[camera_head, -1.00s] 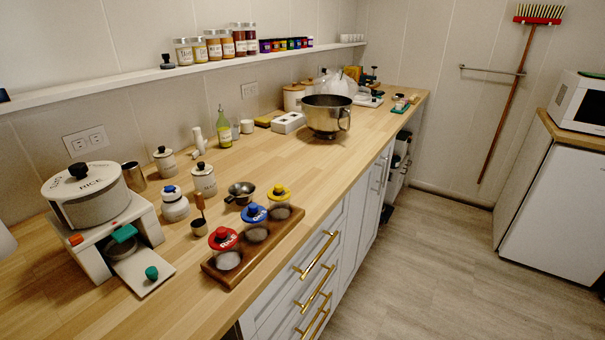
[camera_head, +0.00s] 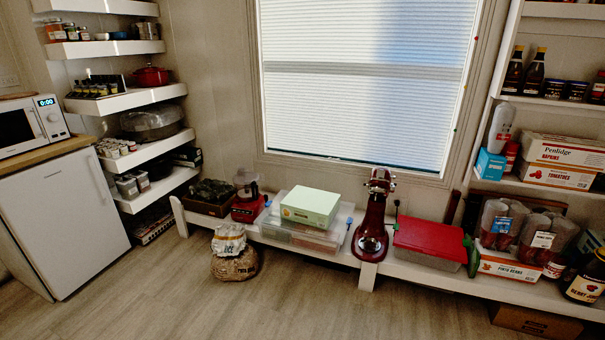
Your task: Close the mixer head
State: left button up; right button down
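A dark red stand mixer (camera_head: 372,222) stands on the low white bench under the window, right of the picture's middle. Its head (camera_head: 379,184) looks tipped up, rising above the bench against the window frame. The mixer is small in the picture, so its fine details are hard to tell. Neither of my grippers is in view.
Left of the mixer are a clear bin with a pale green box (camera_head: 310,206) and a red food processor (camera_head: 247,203). A red-lidded container (camera_head: 430,240) is close on its right. A sack (camera_head: 233,255) stands on the floor. The floor (camera_head: 285,305) before the mixer is clear.

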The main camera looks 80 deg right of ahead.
aim_at(376, 184)
jog(key=z, duration=3.15)
